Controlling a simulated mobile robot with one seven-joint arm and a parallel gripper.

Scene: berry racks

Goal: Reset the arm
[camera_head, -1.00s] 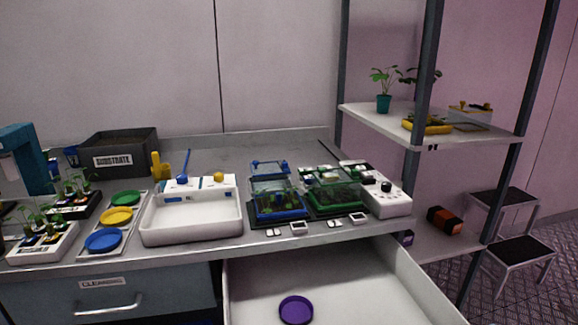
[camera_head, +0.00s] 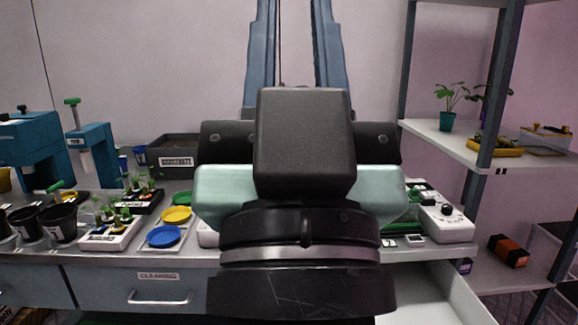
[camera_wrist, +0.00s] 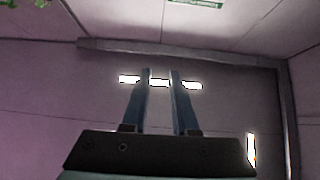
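My gripper (camera_head: 293,12) is raised in the middle of the head view, its two blue-grey fingers pointing up past the frame's top edge. In the wrist view the gripper (camera_wrist: 161,76) shows its fingers apart with nothing between them. Behind them are only a pale wall and bright light strips.
The bench holds a substrate box (camera_head: 175,144), a yellow dish (camera_head: 176,214), a blue dish (camera_head: 163,236) and potted seedlings (camera_head: 110,216). A white device (camera_head: 447,220) stands at the right. A shelf rack (camera_head: 462,142) with plants rises beyond it.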

